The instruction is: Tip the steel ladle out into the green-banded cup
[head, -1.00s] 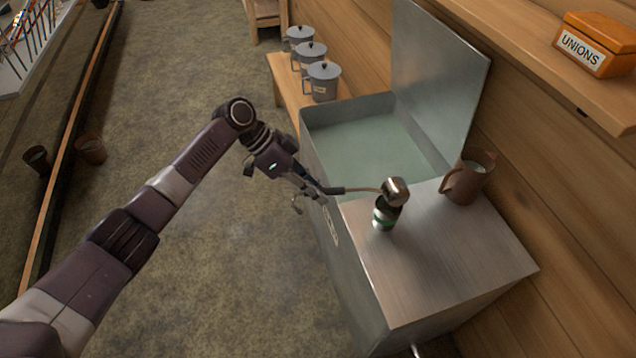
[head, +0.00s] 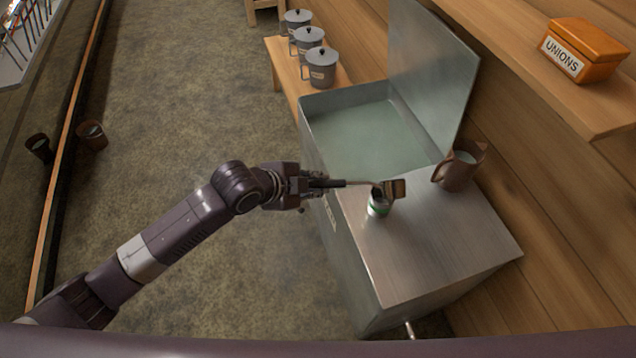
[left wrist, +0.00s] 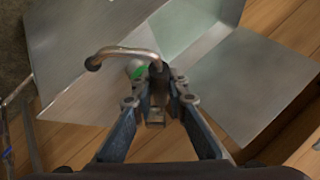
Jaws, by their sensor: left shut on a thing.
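My left gripper (head: 308,184) is shut on the dark handle of the steel ladle (head: 396,188). The handle points right, about level, over the edge of the evaporator's steel top. The ladle's bowl looks turned on its side, at the upper right of the green-banded cup (head: 378,208). Whether bowl and cup touch, and what either holds, I cannot tell. The cup is white with a green band and stands upright near the left edge of the top. Its green band shows past my gripper (left wrist: 158,115) in the left wrist view (left wrist: 138,72). My right gripper is out of view.
A brown pitcher (head: 458,172) stands at the back right of the steel top (head: 440,245). The evaporator's open pan (head: 365,135) lies behind the cup. Several lidded grey pots (head: 321,68) stand on a bench. An orange box (head: 585,50) is on a shelf. The top's front is clear.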

